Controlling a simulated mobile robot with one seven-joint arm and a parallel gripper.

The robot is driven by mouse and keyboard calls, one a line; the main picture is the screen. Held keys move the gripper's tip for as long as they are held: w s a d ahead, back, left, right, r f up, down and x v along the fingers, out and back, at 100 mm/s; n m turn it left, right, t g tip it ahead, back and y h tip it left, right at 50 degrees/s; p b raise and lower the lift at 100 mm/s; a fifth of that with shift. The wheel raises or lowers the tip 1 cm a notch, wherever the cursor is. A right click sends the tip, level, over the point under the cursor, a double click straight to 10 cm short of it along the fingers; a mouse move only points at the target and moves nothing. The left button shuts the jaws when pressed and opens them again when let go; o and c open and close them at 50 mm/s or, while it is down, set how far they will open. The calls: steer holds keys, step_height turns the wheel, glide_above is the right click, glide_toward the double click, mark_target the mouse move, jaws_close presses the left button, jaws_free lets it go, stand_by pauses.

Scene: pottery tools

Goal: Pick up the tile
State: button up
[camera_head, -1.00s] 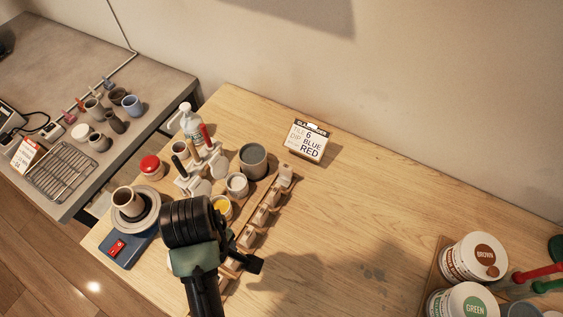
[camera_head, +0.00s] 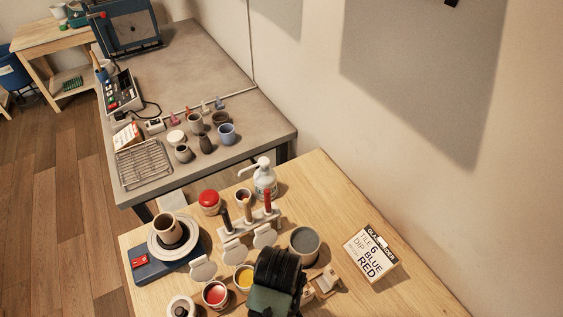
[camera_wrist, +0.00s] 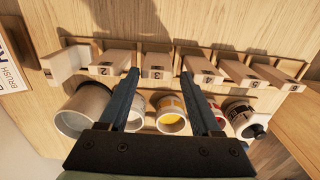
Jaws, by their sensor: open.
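Several pale tiles stand in a wooden rack in the wrist view, with small numbers on their ends. I read 2 on one tile (camera_wrist: 115,58), 3 on the tile (camera_wrist: 157,57) in the middle, and 4 on another (camera_wrist: 203,66). The end numbers at the right are small; one looks like 6. My gripper (camera_wrist: 160,76) is open and empty, its two dark fingers apart, with the tile marked 3 showing between the tips. I cannot tell its height above the rack. In the head view two tiles (camera_head: 326,280) show beside my wrist, which hides the others.
A sign (camera_head: 370,254) reads tile 6, dip blue, brush red. Red (camera_head: 215,294) and yellow (camera_head: 244,278) glaze cups, a grey cup (camera_head: 304,244), a brush stand (camera_head: 248,226) and a pump bottle (camera_head: 265,180) crowd near the rack. A wheel (camera_head: 172,238) stands left.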

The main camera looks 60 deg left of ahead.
steer(key=shift+w+f+p, duration=0.2)
steer(key=shift+f+p, duration=0.45)
steer(key=shift+f, duration=2.25)
jaws_close()
